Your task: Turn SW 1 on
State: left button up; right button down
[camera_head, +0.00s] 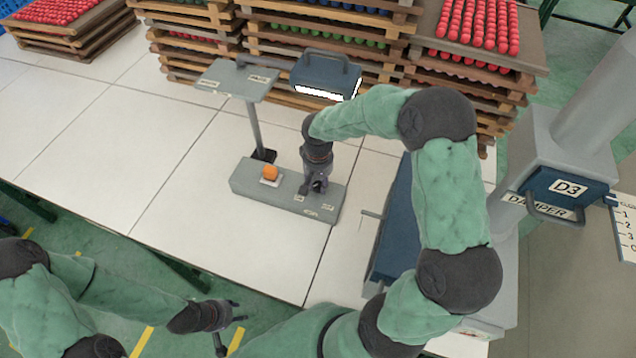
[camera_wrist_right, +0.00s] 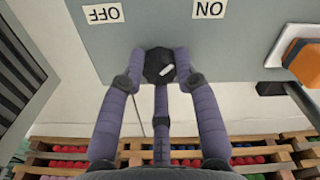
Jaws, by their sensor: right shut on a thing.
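The control box (camera_head: 245,182) is a long grey block on the white table. Its dark switch knob (camera_wrist_right: 158,66) has a white mark, which lies on the knob's right half in the wrist view, towards the ON label (camera_wrist_right: 208,9). The OFF label (camera_wrist_right: 103,13) is on the other side. My right gripper (camera_head: 314,186) reaches down onto the box, its fingers closed around the knob; they also show in the wrist view (camera_wrist_right: 160,80). The knob is mostly hidden in the head view. My left gripper (camera_head: 230,325) is open and empty, off the table's front edge.
An orange button (camera_head: 270,172) sits on the same box. A sign plate on a post (camera_head: 240,80) and a lit lamp (camera_head: 325,75) stand behind. Stacked wooden trays (camera_head: 165,50) line the back. A D3 damper panel (camera_head: 570,187) is at right. The table's left is clear.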

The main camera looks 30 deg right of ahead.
aim_at(318, 185)
dwell(0.4)
jog(key=c, duration=0.9)
grip_release()
jog(key=shift+r, duration=0.1)
notch_tip(318, 185, up, 12)
